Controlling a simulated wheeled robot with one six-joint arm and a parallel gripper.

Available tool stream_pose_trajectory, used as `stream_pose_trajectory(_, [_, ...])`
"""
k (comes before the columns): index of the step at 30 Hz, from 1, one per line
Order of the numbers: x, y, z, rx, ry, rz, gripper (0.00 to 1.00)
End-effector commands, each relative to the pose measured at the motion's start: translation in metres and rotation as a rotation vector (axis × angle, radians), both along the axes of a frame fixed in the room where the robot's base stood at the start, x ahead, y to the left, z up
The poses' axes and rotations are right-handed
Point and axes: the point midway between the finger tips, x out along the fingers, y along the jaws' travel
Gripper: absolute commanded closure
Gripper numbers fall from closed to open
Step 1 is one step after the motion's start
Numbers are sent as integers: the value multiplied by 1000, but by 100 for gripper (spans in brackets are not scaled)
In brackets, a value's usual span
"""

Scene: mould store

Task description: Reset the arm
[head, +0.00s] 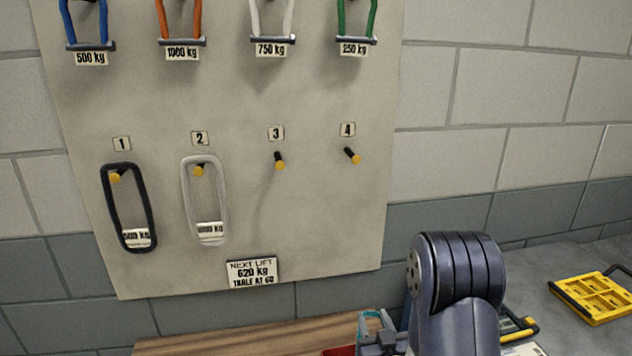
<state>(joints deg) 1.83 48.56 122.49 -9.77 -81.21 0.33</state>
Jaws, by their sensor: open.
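My arm (456,285) rises from the bottom edge, right of centre, as a dark, bent joint in front of the bench. It stands apart from the board and touches nothing that I can see. My gripper's fingers cannot be made out; the lower arm runs out of the frame.
A pale board (310,215) on the block wall holds slings on pegs: a black loop (107,210) at 1 and a pale loop (186,205) at 2. Pegs 3 (279,160) and 4 (352,156) are bare. A yellow tray (593,303) lies right; a wooden surface (230,340) lies below.

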Motion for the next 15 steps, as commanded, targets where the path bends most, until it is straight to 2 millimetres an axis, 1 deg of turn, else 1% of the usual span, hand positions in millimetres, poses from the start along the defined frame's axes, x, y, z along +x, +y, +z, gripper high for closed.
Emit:
stream_pose_trajectory(1, [2, 1, 8, 0, -5, 11, 59])
stream_pose_trajectory(15, [7, 17, 64, -3, -5, 137, 59])
